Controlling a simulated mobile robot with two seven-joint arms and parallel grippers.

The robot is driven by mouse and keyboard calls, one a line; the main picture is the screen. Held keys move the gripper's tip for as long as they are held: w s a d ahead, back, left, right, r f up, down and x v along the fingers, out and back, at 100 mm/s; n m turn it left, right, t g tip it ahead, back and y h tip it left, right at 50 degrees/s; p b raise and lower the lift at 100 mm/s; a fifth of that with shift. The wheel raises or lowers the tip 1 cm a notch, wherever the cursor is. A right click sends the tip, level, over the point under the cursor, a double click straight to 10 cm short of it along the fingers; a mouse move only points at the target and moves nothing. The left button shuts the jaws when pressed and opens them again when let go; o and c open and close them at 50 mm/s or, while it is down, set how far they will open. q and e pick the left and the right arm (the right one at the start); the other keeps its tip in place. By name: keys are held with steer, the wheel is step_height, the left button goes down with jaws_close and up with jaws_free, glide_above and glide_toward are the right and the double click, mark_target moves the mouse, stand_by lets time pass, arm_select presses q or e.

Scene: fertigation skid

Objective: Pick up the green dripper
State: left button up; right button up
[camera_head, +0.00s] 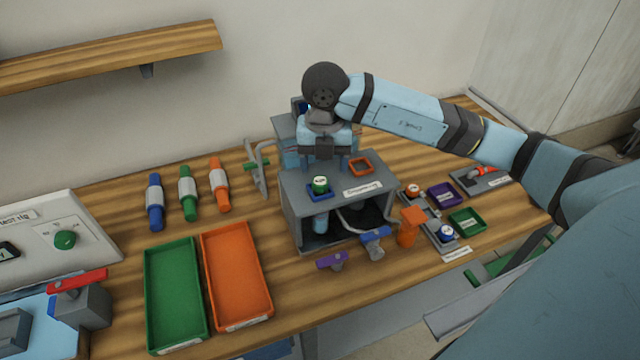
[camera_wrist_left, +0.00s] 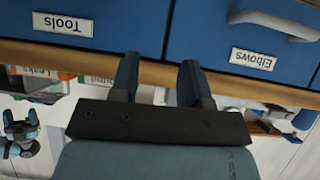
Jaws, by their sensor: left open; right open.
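A small round piece with a green top and white body (camera_head: 320,185) looks like the green dripper. It sits upright in a blue square holder (camera_head: 311,194) on top of the grey box-like stand (camera_head: 298,205). My right gripper (camera_head: 326,166) points down over the back of the stand, behind and apart from the green piece, with its fingers open and empty. The exact height of its fingertips is hard to tell. My left gripper (camera_wrist_left: 157,72) is open and empty in the left wrist view, in front of blue drawers (camera_wrist_left: 205,30); the head view does not show it.
An orange square holder (camera_head: 361,166) is on the stand's right. Orange-topped (camera_head: 413,189) and blue-topped (camera_head: 446,232) round pieces are farther right. Green (camera_head: 175,290) and orange (camera_head: 236,275) trays lie left.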

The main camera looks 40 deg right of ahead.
mark_target(320, 182)
steer(key=shift+w+a+f+p, duration=0.15)
steer(key=shift+f+p, duration=0.15)
steer(key=shift+f, duration=1.05)
steer(key=shift+w+a+f+p, duration=0.15)
steer(key=shift+f+p, duration=0.15)
steer(key=shift+f, duration=1.05)
steer(key=c, duration=1)
steer(key=shift+r, duration=0.1)
